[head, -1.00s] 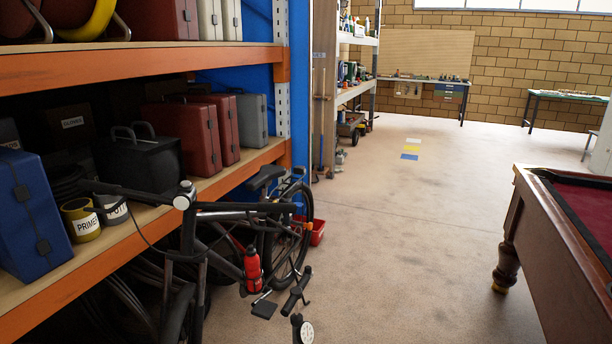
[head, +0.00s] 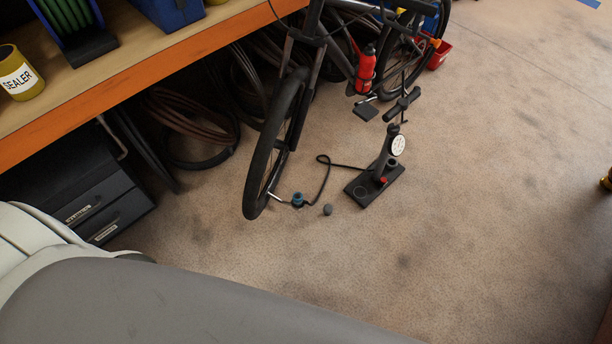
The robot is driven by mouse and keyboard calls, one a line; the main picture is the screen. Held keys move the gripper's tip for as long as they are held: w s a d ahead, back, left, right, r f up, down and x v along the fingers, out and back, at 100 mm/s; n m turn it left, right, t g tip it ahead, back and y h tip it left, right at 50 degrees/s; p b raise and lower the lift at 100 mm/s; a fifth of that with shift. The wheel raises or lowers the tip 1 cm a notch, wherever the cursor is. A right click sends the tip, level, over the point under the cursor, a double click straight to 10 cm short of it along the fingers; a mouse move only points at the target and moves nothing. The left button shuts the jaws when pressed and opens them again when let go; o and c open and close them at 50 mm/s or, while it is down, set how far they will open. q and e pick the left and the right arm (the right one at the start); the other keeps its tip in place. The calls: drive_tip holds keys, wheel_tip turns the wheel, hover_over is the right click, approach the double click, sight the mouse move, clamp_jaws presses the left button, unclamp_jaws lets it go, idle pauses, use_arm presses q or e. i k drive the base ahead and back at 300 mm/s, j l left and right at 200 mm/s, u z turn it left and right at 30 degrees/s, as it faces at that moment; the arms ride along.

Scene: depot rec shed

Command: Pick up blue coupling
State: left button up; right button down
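A small blue coupling (head: 298,199) lies on the floor beside the bottom of the bicycle's front wheel (head: 268,150). A black hose (head: 323,178) runs from the coupling to a black floor pump (head: 376,183) with a white round gauge, standing to the right. A small dark round piece (head: 327,210) lies on the floor just right of the coupling. A short light metal piece shows between the wheel and the coupling; I cannot tell whether it touches both. Neither of my grippers is in view.
The bicycle stands against an orange-edged shelf (head: 120,100) at the left, with coiled hoses (head: 185,120) beneath it. A dark drawer box (head: 95,200) sits under the shelf. A red bin (head: 439,55) is behind the bicycle.

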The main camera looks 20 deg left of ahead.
sight(297, 200)
drive_tip(key=u, duration=0.7)
